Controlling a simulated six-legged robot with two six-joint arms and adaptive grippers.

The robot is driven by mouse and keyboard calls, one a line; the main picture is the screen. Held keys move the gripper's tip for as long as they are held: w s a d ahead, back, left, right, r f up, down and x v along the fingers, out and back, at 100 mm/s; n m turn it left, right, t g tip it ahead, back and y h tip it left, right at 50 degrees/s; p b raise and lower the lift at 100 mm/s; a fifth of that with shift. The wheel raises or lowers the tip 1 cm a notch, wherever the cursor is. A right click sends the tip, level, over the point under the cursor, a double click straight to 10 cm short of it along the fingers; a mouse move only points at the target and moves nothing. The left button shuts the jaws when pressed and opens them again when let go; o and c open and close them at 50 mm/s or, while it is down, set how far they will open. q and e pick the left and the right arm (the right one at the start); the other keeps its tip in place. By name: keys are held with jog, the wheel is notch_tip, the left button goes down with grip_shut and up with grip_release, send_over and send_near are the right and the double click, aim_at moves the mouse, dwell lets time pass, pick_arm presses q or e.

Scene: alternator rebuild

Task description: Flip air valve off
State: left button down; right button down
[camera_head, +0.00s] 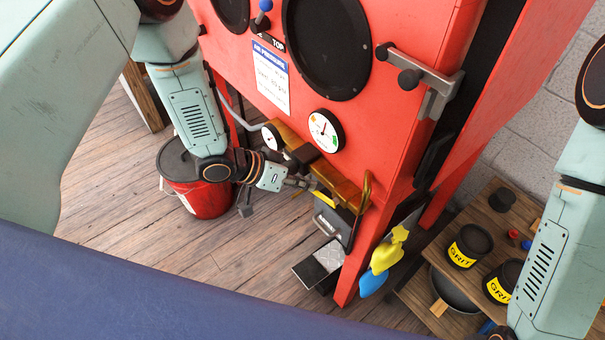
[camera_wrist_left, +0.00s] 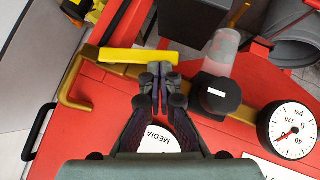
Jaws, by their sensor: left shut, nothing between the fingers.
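The air valve's yellow lever (camera_wrist_left: 138,56) lies nearly level across the top middle of the left wrist view, roughly along the brass pipe (camera_wrist_left: 88,75). In the head view the yellow lever (camera_head: 322,198) is small, beside the brass pipework (camera_head: 338,184) on the red cabinet (camera_head: 390,120). My left gripper (camera_wrist_left: 162,76) is shut and empty, its fingertips close to the lever's right end. I cannot tell whether they touch it. The left gripper (camera_head: 308,184) also shows at the pipework in the head view. My right arm shows at the right edge; its gripper is out of view.
A black regulator with a clear bowl (camera_wrist_left: 218,95) and a pressure gauge (camera_wrist_left: 290,130) sit right of the lever. A red bucket (camera_head: 205,198), a foot pedal (camera_head: 318,265), gloves (camera_head: 388,252) and a shelf with grit tins (camera_head: 470,246) stand around the cabinet.

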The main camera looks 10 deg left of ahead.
pick_arm(q)
notch_tip(320, 180, down, 8)
jog(key=s+d+n+g+h+b, duration=0.2)
jog(key=n+h+b, duration=0.4)
jog(key=b, duration=0.6)
jog(key=h, duration=0.2)
jog(key=shift+d+r+g+h, duration=0.2)
jog(key=shift+d+g+h, duration=0.15)
jog(key=shift+g+h, duration=0.05)
jog(key=shift+s+d, duration=0.15)
